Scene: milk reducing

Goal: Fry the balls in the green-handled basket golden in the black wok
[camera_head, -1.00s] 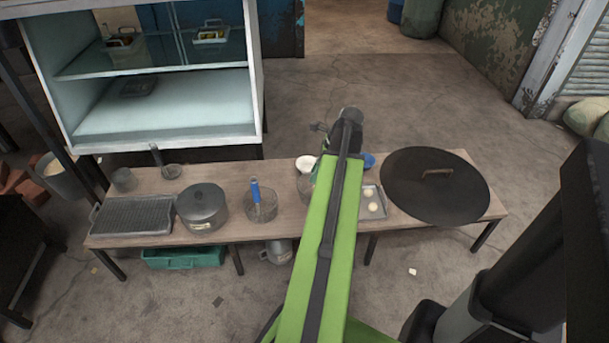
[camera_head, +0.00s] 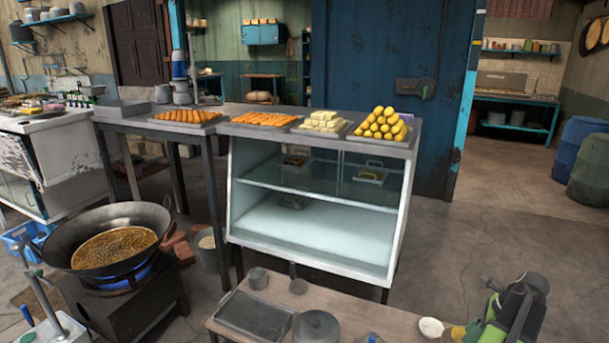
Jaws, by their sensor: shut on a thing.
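The black wok (camera_head: 62,238) stands at the left on a dark burner stand (camera_head: 125,305), with bubbling brown oil (camera_head: 115,247) in it and a blue flame beneath. My gripper (camera_head: 476,325) is at the lower right, low over the wooden bench and far from the wok.
A white bowl (camera_head: 431,327) stands just left of my gripper. A bucket (camera_head: 207,250) stands near the wok.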

